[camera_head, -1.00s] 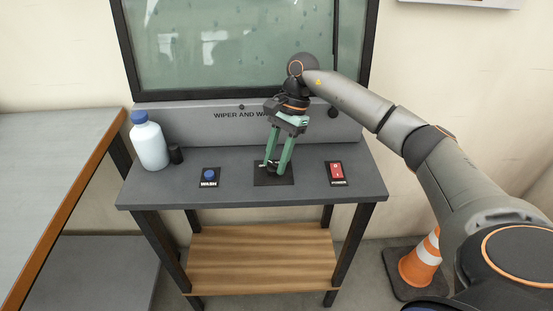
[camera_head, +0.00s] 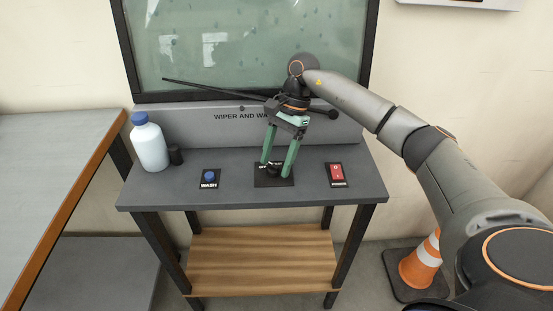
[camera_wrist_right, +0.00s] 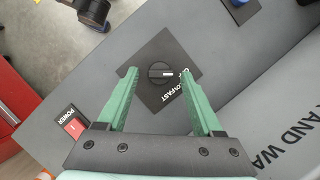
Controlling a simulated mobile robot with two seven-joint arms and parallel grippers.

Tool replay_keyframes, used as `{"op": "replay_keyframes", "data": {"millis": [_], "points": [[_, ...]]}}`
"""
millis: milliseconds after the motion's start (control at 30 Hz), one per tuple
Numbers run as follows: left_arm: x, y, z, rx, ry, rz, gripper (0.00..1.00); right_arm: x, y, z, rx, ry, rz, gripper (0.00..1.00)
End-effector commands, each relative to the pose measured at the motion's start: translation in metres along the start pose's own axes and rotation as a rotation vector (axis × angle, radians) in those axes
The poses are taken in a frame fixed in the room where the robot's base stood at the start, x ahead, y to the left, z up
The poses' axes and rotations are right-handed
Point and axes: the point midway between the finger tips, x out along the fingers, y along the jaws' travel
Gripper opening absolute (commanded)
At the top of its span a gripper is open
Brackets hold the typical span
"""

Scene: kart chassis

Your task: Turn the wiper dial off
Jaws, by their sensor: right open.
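The wiper dial (camera_wrist_right: 154,69) is a small round black knob on a black square plate (camera_wrist_right: 146,96). In the right wrist view its white mark points right, toward lettering that ends in "FAST"; my finger partly hides the lettering. In the head view the dial's plate (camera_head: 261,181) lies mid-table. My right gripper (camera_head: 275,169) is open, with its green fingertips on either side of the dial; the right wrist view shows gaps between fingers (camera_wrist_right: 159,72) and knob. The wiper arm (camera_head: 215,91) lies low and slanting across the wet window (camera_head: 220,45). My left gripper is not in view.
A blue WASH button (camera_head: 209,175) is left of the dial and a red POWER switch (camera_head: 337,172) right. A white bottle (camera_head: 149,147) and small black cylinder (camera_head: 175,154) stand at the table's left. A traffic cone (camera_head: 420,262) stands on the floor at right.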

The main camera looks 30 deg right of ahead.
Motion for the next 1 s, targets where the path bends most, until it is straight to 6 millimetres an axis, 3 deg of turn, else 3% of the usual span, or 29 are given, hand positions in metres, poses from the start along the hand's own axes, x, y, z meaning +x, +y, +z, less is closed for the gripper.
{"op": "replay_keyframes", "data": {"millis": [167, 400, 600, 1000], "points": [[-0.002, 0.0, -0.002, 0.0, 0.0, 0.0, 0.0, -0.028, -0.001, 0.0, 0.0, 0.0, -0.005, 0.68], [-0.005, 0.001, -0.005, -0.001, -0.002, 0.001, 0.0, -0.082, -0.001, 0.001, 0.0, 0.0, -0.005, 0.68], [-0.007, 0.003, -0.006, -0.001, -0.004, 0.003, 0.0, -0.113, -0.001, 0.001, 0.0, 0.001, -0.003, 0.68], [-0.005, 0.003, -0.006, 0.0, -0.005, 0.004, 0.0, -0.123, 0.0, 0.0, 0.0, 0.001, -0.001, 0.68]]}}
